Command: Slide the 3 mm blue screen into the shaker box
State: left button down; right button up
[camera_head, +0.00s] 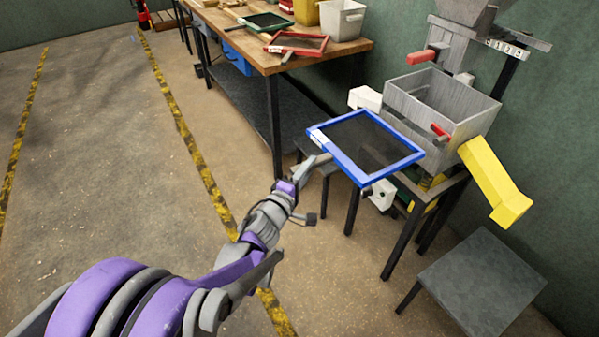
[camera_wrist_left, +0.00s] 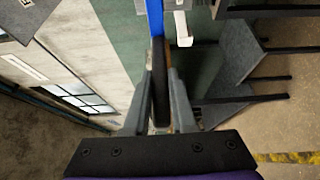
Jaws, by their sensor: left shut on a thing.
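The blue-framed screen (camera_head: 385,178) with dark mesh is held up in the air, roughly flat, left of and in front of the shaker box. A small white label is on its left corner. My left gripper (camera_head: 322,160) is at the screen's near left side. In the left wrist view its fingers (camera_wrist_left: 160,98) are shut on the screen's dark handle (camera_wrist_left: 160,75), with the blue frame (camera_wrist_left: 154,16) beyond. The shaker box (camera_head: 472,128) is a grey open-topped metal box on a stand. The screen's right corner overlaps it in the picture; I cannot tell whether they touch. My right gripper is out of view.
Red levers (camera_head: 421,57) and a yellow chute (camera_head: 492,180) are by the box. A grey stool (camera_head: 482,285) stands in front. A wooden workbench (camera_head: 268,62) at the back holds a red screen (camera_head: 297,38), a green screen (camera_head: 265,24) and bins. The floor at left is open.

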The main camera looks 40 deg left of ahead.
aim_at(334, 161)
pick_arm(q)
jog(key=w, duration=0.1)
jog(key=w+d+b, duration=0.1)
jog(key=w, duration=0.2)
jog(key=shift+d+f, duration=0.35)
jog(key=shift+f, duration=0.05)
jog(key=shift+w+d+r, duration=0.1)
jog(key=shift+w, duration=0.2)
jog(key=shift+w+d, duration=0.3)
jog(key=shift+w, duration=0.05)
dwell(0.5)
jog(key=shift+w+d, duration=0.25)
jog(key=shift+w, duration=0.35)
jog(key=shift+w+d, duration=0.2)
jog(key=shift+w, duration=0.35)
jog(key=shift+w+d, duration=0.3)
jog(key=shift+w, duration=0.4)
jog(key=shift+w+d, duration=0.3)
jog(key=shift+w, duration=0.5)
